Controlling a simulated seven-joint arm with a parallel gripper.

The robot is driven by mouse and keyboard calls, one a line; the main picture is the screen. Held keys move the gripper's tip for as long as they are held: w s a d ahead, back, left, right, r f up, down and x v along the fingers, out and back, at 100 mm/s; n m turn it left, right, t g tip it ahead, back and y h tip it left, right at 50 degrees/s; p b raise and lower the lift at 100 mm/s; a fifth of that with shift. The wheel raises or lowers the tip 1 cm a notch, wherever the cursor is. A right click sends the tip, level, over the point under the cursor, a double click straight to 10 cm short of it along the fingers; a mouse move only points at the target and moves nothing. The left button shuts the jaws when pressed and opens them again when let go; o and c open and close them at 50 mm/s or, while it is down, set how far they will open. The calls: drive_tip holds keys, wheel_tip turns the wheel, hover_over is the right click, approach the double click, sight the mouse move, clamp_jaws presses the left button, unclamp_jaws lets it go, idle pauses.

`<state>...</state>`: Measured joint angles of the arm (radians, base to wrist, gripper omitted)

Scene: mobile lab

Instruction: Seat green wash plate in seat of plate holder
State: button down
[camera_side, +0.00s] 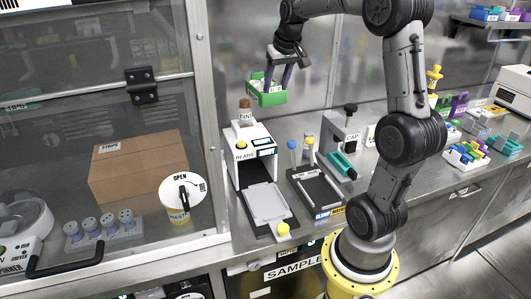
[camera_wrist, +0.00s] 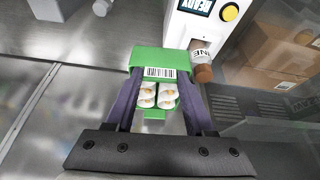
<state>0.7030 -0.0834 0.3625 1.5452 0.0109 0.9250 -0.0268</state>
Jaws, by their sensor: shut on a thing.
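The green wash plate (camera_side: 266,97) is a green box with a barcode on its side and white wells or tubes inside. It hangs in the air behind and above the white reader. My gripper (camera_side: 276,84) is shut on it, and its purple fingers hold the plate's two sides in the wrist view (camera_wrist: 160,76). In the wrist view the green plate (camera_wrist: 150,59) fills the gap between the fingers. I cannot tell for sure which fixture is the plate holder; a dark, flat fixture (camera_side: 320,188) marked "CLAMP" lies empty on the bench, with blue and yellow knobs behind it.
The white reader (camera_side: 251,150) has a grey tray (camera_side: 267,203) out in front. A brown-capped bottle (camera_side: 245,110) stands near the reader's top. A grey CAP device (camera_side: 341,135) is right of the dark fixture. A glass-fronted cabinet (camera_side: 100,60) closes off the left.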

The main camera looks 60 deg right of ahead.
drive_tip(key=w+d+f, duration=0.2)
drive_tip(key=d, duration=0.3)
drive_tip(key=shift+w+f, duration=0.4)
drive_tip(key=shift+m, duration=0.6)
drive_tip(key=shift+s+d+f, duration=0.55)
drive_tip(key=shift+d+f, duration=1)
drive_tip(key=shift+f, duration=2.1)
drive_tip(key=shift+s+d+f, duration=0.5)
drive_tip(key=shift+d+f, duration=1)
drive_tip(key=shift+f, duration=2.1)
drive_tip(key=shift+s+d+f, duration=0.55)
drive_tip(key=shift+d+f, duration=1)
drive_tip(key=shift+f, duration=2.1)
drive_tip(key=shift+f, duration=0.1)
drive_tip(key=shift+c, duration=1.3)
unclamp_jaws()
